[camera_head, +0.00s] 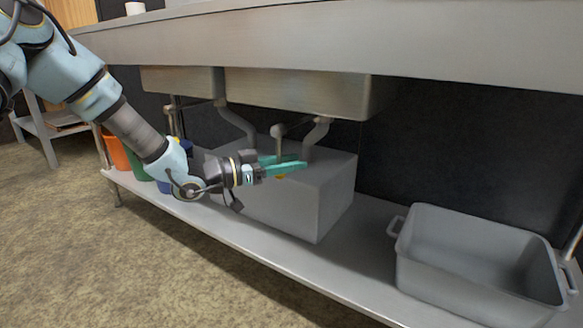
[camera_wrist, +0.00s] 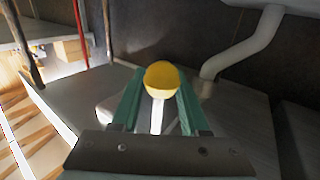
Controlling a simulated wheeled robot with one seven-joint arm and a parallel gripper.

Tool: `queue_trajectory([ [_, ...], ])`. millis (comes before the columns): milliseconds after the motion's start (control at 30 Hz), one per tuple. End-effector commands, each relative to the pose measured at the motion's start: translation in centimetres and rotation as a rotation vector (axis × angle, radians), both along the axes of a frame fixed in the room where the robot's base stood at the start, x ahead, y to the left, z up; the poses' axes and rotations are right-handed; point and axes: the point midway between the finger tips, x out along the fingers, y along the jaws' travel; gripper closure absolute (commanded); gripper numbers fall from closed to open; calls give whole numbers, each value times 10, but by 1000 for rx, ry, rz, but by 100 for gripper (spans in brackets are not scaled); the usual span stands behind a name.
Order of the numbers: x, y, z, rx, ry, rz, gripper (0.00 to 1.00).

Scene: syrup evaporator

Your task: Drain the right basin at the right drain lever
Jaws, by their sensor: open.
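The right basin (camera_head: 300,92) hangs under the steel counter, with a grey drain pipe (camera_head: 316,136) below it, which also shows in the wrist view (camera_wrist: 243,48). The right drain lever shows as a yellow ball knob (camera_wrist: 163,76) on a pale rod (camera_wrist: 157,114) in the wrist view; in the head view only a bit of yellow (camera_head: 281,177) shows below my fingers. My gripper (camera_head: 301,163) reaches under the basin with its teal fingers open. In the wrist view the knob appears between the fingers (camera_wrist: 158,82), with gaps beside it; contact cannot be told.
A grey box (camera_head: 326,205) stands on the low shelf (camera_head: 222,232) below my gripper. A grey tub (camera_head: 475,265) sits at the right. Orange, green and blue bins (camera_head: 135,160) stand at the left. The left basin (camera_head: 180,79) and its pipe are close to my arm.

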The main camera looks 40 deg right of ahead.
Motion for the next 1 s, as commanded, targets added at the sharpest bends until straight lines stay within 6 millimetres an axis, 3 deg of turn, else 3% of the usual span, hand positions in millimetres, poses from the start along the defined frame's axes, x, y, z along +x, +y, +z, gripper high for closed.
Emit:
queue_trajectory([
  [300,-1,-3,0,0,0,0,55],
  [700,-1,-2,0,1,0,0,100],
  [1000,-1,-2,-2,3,0,0,100],
])
